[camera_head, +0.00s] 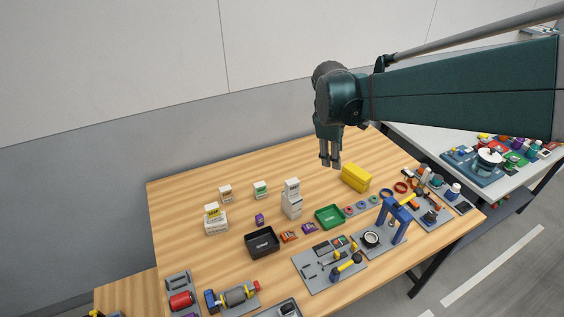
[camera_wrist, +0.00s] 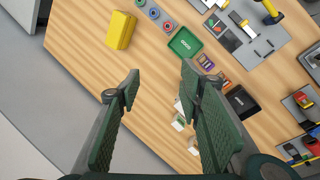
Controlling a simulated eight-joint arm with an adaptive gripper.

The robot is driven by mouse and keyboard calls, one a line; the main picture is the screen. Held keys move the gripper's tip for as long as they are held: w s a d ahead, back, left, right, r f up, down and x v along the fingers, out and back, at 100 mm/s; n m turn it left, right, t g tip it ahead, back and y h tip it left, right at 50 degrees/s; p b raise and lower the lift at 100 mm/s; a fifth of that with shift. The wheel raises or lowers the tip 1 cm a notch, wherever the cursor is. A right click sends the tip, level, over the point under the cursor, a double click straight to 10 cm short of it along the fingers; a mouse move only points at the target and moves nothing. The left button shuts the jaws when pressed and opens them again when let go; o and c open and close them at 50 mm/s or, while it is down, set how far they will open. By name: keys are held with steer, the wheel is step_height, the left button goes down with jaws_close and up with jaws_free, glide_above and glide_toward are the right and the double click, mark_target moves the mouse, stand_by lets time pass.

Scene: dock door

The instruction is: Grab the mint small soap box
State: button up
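A small white box with a green, mint-like label (camera_head: 260,189) stands on the wooden table near its back edge; it is the best match for the mint small soap box, though its print is too small to read. In the wrist view a white box with a green face (camera_wrist: 178,123) shows partly behind the right finger and looks like the same one. My gripper (camera_head: 330,164) hangs above the back of the table, to the right of that box and apart from it. In the wrist view its fingers (camera_wrist: 160,84) are spread with nothing between them.
A purple box (camera_head: 259,220), black tray (camera_head: 262,242), green tray (camera_head: 329,216) and yellow box (camera_head: 356,178) are around. The back table strip is clear.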

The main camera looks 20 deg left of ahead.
steer(key=w+a+f+n+h, duration=0.1)
steer(key=w+a+f+n, duration=0.15)
steer(key=a+f, duration=0.4)
steer(key=w+a+f+n, duration=0.1)
steer(key=a+f+n, duration=0.25)
steer(key=a, duration=0.65)
steer(key=n+h+b, duration=0.1)
steer(key=n, duration=0.3)
glide_toward(257, 185)
steer(key=x, duration=0.5)
steer(key=shift+w+d, duration=0.1)
steer(key=shift+w, duration=0.1)
steer(key=shift+g, duration=0.3)
steer(key=shift+f, duration=0.1)
steer(key=shift+x, duration=1.15)
steer(key=shift+w+d+f, duration=0.1)
steer(key=shift+x, duration=2.5)
steer(key=c, duration=1)
